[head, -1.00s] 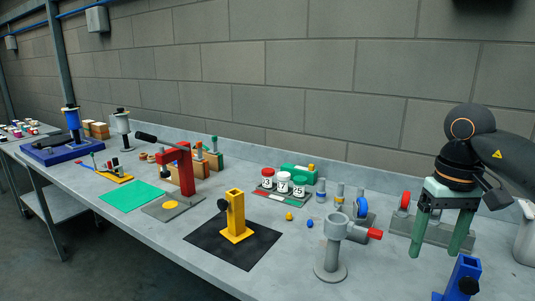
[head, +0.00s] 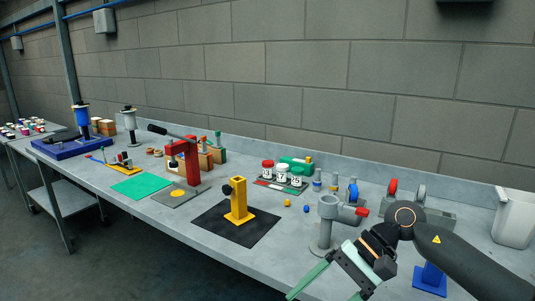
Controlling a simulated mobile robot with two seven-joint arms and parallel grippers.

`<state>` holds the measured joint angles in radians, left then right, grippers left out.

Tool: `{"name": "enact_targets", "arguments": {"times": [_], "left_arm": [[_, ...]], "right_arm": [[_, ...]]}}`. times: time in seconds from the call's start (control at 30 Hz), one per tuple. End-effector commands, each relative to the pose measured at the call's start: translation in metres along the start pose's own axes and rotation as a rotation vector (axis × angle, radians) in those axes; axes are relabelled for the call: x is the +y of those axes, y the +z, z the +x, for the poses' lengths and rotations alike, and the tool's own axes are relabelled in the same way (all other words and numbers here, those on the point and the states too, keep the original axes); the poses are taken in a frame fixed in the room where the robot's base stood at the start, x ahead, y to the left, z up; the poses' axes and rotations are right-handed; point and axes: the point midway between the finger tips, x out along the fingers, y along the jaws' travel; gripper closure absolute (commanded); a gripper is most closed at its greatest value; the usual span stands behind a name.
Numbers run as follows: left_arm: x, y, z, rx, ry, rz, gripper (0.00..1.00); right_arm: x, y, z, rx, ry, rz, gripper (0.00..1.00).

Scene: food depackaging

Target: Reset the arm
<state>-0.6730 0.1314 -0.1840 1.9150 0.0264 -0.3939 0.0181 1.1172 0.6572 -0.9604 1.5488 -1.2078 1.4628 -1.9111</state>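My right arm comes in from the right edge, low in the head view. Its gripper (head: 325,287) has two green fingers that point down and to the left, spread apart, with nothing seen between them. The fingertips are near or past the bottom edge of the picture. The gripper is in front of the grey post (head: 326,222) with a red handle. My arm partly hides a blue stand (head: 430,281). My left arm and gripper are out of view.
A yellow stand (head: 238,207) is on a black mat (head: 257,233). A red press (head: 190,165), a green mat (head: 141,187) and a rack of red, white and green-lidded jars (head: 281,174) are on the long grey bench. A white bin (head: 514,218) is at the right.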

Motion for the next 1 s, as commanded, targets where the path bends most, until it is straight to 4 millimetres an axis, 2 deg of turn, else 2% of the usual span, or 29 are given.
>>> {"name": "enact_targets", "arguments": {"times": [0.03,0.1,0.2,0.33,0.47,0.57,0.67,0.77,0.8,0.83,0.97,1.0], "left_arm": [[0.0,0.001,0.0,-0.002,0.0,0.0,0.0],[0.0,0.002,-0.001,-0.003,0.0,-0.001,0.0],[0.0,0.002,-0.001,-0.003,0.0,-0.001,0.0],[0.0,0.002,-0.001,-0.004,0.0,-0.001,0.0],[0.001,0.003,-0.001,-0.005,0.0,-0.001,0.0],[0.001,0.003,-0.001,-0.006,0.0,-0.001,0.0],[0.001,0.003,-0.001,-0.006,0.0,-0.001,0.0],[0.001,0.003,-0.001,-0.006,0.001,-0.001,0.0],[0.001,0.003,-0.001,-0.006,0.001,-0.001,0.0],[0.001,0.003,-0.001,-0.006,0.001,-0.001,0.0],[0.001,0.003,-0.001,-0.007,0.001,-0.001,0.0],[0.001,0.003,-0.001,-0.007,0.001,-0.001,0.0]], "right_arm": [[-0.008,0.012,0.023,-0.095,-0.089,0.1,0.2],[-0.022,0.027,0.043,-0.218,-0.211,0.257,0.2],[-0.042,0.043,0.06,-0.408,-0.369,0.507,0.2],[-0.06,0.05,0.065,-0.676,-0.547,0.869,0.2],[-0.065,0.036,0.061,-0.966,-0.693,1.261,0.2],[-0.054,0.014,0.058,-1.204,-0.786,1.574,0.2],[-0.029,-0.016,0.059,-1.455,-0.867,1.888,0.2],[0.011,-0.046,0.067,-1.726,-0.94,2.196,0.2],[0.031,-0.057,0.073,-1.839,-0.969,2.315,0.2],[0.048,-0.065,0.078,1.817,0.933,-2.263,0.2],[0.131,-0.086,0.109,1.566,0.728,-1.828,0.2],[0.158,-0.088,0.121,1.492,0.675,-1.692,0.2]]}}
